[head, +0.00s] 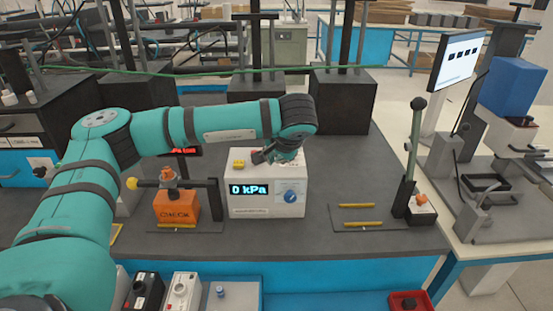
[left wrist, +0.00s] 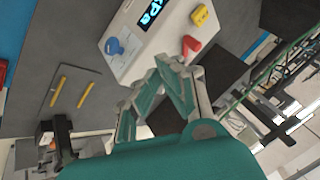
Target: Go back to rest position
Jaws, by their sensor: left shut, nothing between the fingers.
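My left arm reaches in from the left of the head view and bends over the dark bench. My left gripper (head: 270,156) is at the top of the white box with the "0 kPa" display (head: 248,190). In the left wrist view the gripper (left wrist: 170,65) is shut and empty, with its tips close to the box's upper edge and a red part (left wrist: 190,47). I cannot tell whether they touch. The box has a yellow button (head: 238,164) and a blue knob (head: 291,197). My right gripper is not in view.
An orange block (head: 176,207) in a dark fixture stands left of the white box. Right of it are a plate with two yellow strips (head: 360,224) and an upright lever (head: 412,150). Black blocks with posts (head: 343,98) stand behind. Bare bench lies between.

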